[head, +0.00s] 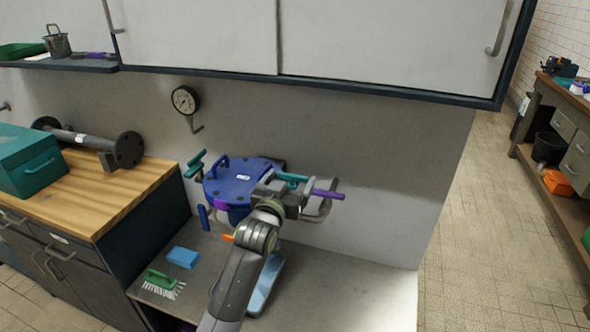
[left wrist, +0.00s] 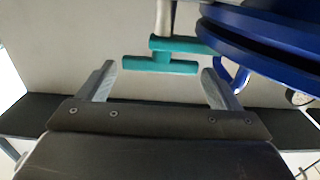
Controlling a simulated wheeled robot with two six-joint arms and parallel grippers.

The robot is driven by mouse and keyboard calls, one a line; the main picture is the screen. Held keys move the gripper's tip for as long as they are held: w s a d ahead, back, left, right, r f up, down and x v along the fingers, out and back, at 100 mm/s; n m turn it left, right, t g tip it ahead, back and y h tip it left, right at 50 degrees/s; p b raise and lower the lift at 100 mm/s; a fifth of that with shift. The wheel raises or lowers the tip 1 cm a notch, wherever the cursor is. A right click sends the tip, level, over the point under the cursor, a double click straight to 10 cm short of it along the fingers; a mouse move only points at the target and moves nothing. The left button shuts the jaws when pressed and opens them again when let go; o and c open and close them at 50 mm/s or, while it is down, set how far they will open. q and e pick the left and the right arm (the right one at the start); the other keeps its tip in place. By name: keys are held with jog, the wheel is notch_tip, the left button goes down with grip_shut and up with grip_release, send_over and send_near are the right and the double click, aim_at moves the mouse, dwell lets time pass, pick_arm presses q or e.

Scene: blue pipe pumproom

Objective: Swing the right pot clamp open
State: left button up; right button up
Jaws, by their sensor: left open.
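The blue pot (head: 233,188) with a flat blue lid stands on the low grey bench against the wall. Its right clamp has a teal handle (head: 291,178), partly hidden behind my left gripper (head: 325,200) in the head view. In the left wrist view, a teal T-shaped handle (left wrist: 162,64) on a pale rod lies just beyond and between the fingertips of my left gripper (left wrist: 158,72). The fingers are open and I see no grip on it. The blue lid edge (left wrist: 270,40) is close on the right. Another teal clamp (head: 195,164) is on the pot's left.
A purple bar (head: 328,194) shows by my left fingers; I cannot tell what carries it. A wall gauge (head: 186,100) and a cabinet (head: 390,45) are above. A blue sponge (head: 183,257) and green brush (head: 162,281) lie front left. The bench's right end (head: 370,290) is clear.

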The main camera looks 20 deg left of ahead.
aim_at(292, 177)
pick_arm(q)
jog(key=shift+w+d, duration=0.1)
jog(key=shift+w, duration=2.2)
jog(key=c, duration=0.7)
